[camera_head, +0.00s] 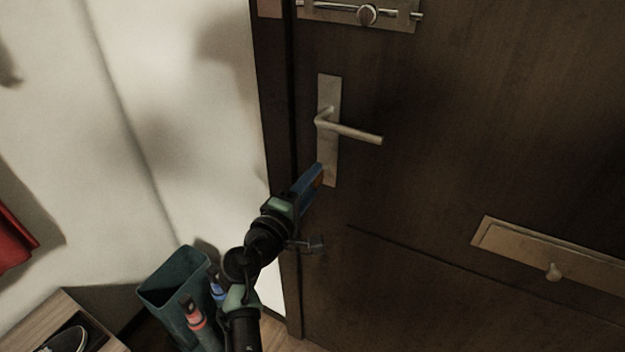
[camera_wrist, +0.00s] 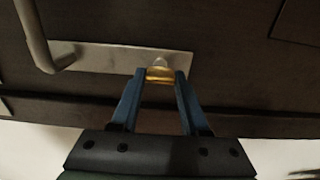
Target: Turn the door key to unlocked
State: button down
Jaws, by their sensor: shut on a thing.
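The dark wooden door (camera_head: 450,130) carries a metal lock plate (camera_head: 329,95) with a lever handle (camera_head: 355,132). The plate (camera_wrist: 110,58) and the handle (camera_wrist: 36,38) also show in the wrist view. A brass-coloured key (camera_wrist: 159,74) sits at the end of the plate, below the handle in the head view. My gripper (camera_head: 320,173) reaches the lower end of the plate. In the wrist view its blue fingers (camera_wrist: 161,77) are shut on the key, one on each side. The fingers hide part of the key, and I cannot tell how far it is turned.
A sliding bolt (camera_head: 367,14) is mounted higher on the door, and a letter slot (camera_head: 550,259) lies at the right. A teal bin (camera_head: 163,287) with umbrellas stands beside my arm. A bench (camera_head: 97,334) with a shoe is at lower left. The door around the handle is clear.

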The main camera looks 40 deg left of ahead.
dwell(0.4)
jog(key=shift+c, duration=2)
grip_release()
jog(key=v, duration=1.3)
